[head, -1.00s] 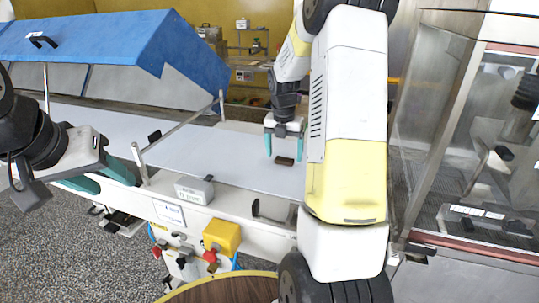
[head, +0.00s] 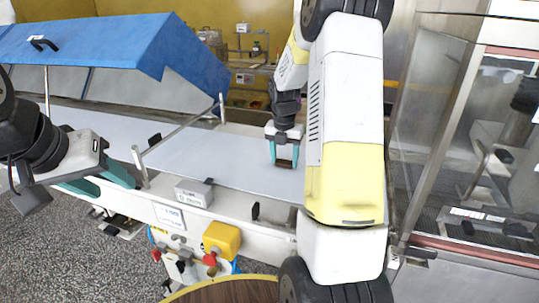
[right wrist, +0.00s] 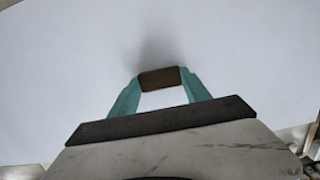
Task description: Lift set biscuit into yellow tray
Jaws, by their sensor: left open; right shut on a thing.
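A dark brown biscuit (right wrist: 160,78) is between the teal fingertips of my right gripper (right wrist: 160,84) in the right wrist view, over the pale belt. In the head view, my right gripper (head: 285,160) is low over the white conveyor belt (head: 225,163), shut on the biscuit (head: 284,163). I cannot tell whether the biscuit still touches the belt. My left gripper (head: 105,183) is open and empty at the left, near the belt's front edge. I see no yellow tray in these views.
A blue cover (head: 110,45) spans the belt at the back left. A metal rail (head: 183,133) crosses the belt. A yellow switch box (head: 221,240) sits on the conveyor's front. A glass-sided machine (head: 465,150) stands at the right. A round wooden top (head: 230,290) shows at the bottom.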

